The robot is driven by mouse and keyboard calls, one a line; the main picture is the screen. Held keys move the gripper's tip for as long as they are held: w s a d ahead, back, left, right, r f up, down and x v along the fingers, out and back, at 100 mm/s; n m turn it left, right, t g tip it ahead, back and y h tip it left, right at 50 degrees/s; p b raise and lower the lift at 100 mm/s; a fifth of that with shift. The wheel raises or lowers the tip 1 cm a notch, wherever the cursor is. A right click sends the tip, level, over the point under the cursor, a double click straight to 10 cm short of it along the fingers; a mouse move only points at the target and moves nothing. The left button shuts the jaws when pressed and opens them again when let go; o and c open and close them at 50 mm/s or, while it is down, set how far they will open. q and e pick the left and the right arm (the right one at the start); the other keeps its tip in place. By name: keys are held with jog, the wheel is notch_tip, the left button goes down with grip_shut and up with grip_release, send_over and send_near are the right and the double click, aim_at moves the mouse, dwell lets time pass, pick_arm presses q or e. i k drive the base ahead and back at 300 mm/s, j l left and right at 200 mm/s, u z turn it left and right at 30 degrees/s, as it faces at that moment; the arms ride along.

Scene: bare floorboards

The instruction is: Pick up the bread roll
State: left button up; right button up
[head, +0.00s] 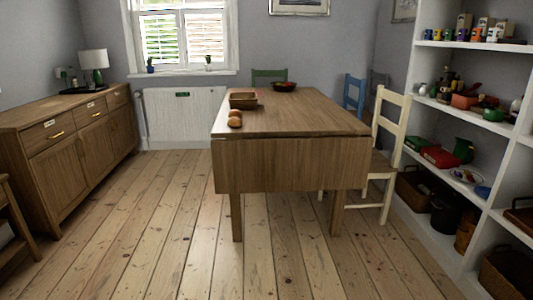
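Rounded orange-brown bread (235,118) lies on the wooden table (292,119), near its left edge. It looks like two rolls close together, but it is too small to tell for sure. A brown wooden box or basket (243,101) stands just behind the bread. The table is some way ahead of me across the floor. Neither of my grippers shows in the head view.
Bare floorboards (150,215) are clear between me and the table. A wooden sideboard (75,145) stands along the left wall. A cream chair (390,140) is at the table's right side. Loaded white shelves (470,130) line the right. A dark bowl (284,87) sits at the table's far end.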

aim_at(234, 112)
jog(key=i+z, duration=0.1)
jog(key=i, duration=0.75)
jog(key=i+j, duration=0.15)
jog(key=i, duration=0.65)
jog(key=z, duration=0.05)
